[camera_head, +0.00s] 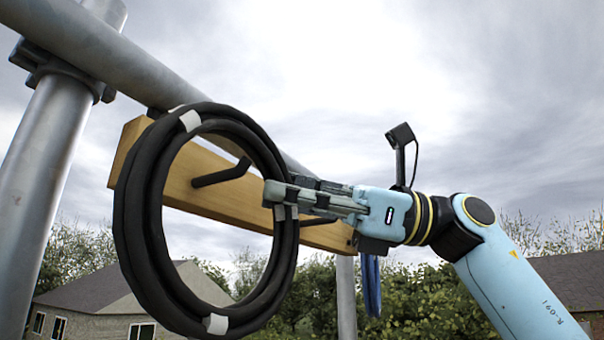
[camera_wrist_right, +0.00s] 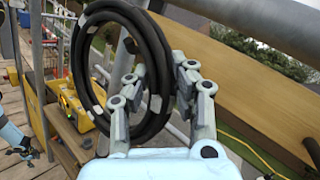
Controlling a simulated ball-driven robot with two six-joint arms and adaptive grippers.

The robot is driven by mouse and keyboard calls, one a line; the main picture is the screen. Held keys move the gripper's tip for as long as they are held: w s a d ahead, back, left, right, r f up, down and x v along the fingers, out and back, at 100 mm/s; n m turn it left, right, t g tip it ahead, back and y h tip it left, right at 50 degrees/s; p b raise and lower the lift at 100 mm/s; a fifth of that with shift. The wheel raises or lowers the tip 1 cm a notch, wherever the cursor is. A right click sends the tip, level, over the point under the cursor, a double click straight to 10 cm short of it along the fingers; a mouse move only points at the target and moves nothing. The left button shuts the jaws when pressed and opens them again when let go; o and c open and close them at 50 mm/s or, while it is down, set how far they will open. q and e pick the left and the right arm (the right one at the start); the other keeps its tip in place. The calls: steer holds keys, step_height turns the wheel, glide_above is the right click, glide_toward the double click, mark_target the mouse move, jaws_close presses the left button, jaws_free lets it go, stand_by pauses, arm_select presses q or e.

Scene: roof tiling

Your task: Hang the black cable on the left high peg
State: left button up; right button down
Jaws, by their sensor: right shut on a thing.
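The black cable (camera_head: 131,225) is a thick upright coil with pale tape bands. It also shows in the wrist view (camera_wrist_right: 80,70). My right gripper (camera_head: 283,198) is shut on the coil's right side; its fingers also show in the wrist view (camera_wrist_right: 155,100). A dark peg (camera_head: 222,174), the left one on the wooden board (camera_head: 190,190), shows through the coil's opening. I cannot tell whether its tip reaches into the coil. What looks like my left gripper (camera_wrist_right: 22,149) is small at the wrist view's lower left, its jaws unclear.
Another dark peg (camera_head: 318,221) is partly behind my right gripper. Something blue (camera_head: 371,287) hangs below that gripper. A thick grey pipe (camera_head: 85,40) runs above the board, beside a grey upright post (camera_head: 40,160). Yellow boxes (camera_wrist_right: 75,108) stand at the wrist view's left.

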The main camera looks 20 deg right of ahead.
steer(key=shift+w+a+r, duration=0.15)
steer(key=shift+w+a, duration=0.05)
steer(key=shift+w, duration=0.05)
steer(key=shift+w+a, duration=0.15)
steer(key=shift+w+a+f+b, duration=0.2)
steer(key=shift+w+f+b, duration=0.1)
steer(key=shift+f, duration=0.15)
steer(key=shift+w+a+f+b, duration=0.15)
steer(key=shift+f+b, duration=0.1)
steer(key=shift+f, duration=0.2)
steer(key=c, duration=1.1)
jaws_free()
steer(key=shift+d+f, duration=0.1)
steer(key=shift+v, duration=3.7)
